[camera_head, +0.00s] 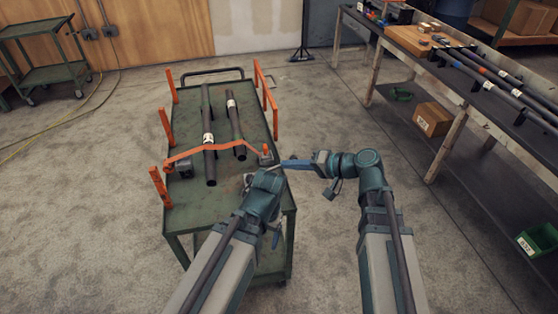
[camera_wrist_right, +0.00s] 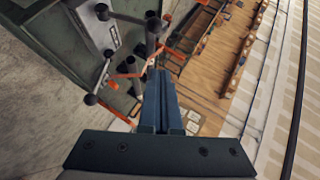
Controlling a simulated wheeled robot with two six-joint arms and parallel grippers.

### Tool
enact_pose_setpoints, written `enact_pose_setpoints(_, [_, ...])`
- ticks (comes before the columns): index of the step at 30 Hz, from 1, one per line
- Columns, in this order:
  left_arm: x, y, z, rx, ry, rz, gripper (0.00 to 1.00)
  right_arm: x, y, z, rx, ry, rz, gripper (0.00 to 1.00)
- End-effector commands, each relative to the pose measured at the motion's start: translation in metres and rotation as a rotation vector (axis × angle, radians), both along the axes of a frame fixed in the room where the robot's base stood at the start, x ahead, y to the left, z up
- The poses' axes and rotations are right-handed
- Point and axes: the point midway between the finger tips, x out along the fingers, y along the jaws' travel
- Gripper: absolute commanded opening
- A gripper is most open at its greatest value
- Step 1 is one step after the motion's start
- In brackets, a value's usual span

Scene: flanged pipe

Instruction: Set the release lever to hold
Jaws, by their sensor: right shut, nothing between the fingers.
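A green cart (camera_head: 187,218) carries two dark pipes (camera_head: 207,108). I cannot make out for certain which part is the release lever. My right gripper (camera_head: 288,163) is shut and empty, just right of the small fitting. Its closed fingers (camera_wrist_right: 159,85) show in the right wrist view, with the orange strap and pipes beyond.
Orange posts (camera_head: 160,187) stand along the cart's sides. A long workbench (camera_head: 455,88) with more pipes runs along the right, with a cardboard box (camera_head: 432,120) on its lower shelf. Another green cart (camera_head: 45,72) is at the far left. Floor around my cart is clear.

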Motion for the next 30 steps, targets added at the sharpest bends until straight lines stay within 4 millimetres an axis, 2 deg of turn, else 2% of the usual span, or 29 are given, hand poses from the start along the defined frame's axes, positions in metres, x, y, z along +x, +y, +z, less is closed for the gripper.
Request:
enact_pose_setpoints(1, [0.000, 0.000, 0.008, 0.000, 0.000, 0.000, 0.77, -0.004, -0.007, 0.008, 0.000, 0.000, -0.003, 0.00])
enact_pose_setpoints(4, [0.000, 0.000, 0.012, 0.000, 0.000, 0.000, 0.77, -0.008, -0.017, 0.012, 0.000, 0.001, -0.003, 0.00])
enact_pose_setpoints(11, [0.000, 0.000, 0.015, 0.000, 0.000, 0.000, 0.77, -0.013, -0.026, 0.015, 0.000, 0.000, 0.000, 0.00])
enact_pose_setpoints(26, [0.000, 0.000, 0.015, 0.000, 0.000, 0.000, 0.77, -0.013, -0.026, 0.014, -0.002, 0.001, 0.002, 0.00])
enact_pose_setpoints(30, [0.000, 0.000, 0.019, 0.000, 0.000, 0.000, 0.77, -0.027, -0.013, 0.001, -0.084, 0.032, 0.053, 0.00])
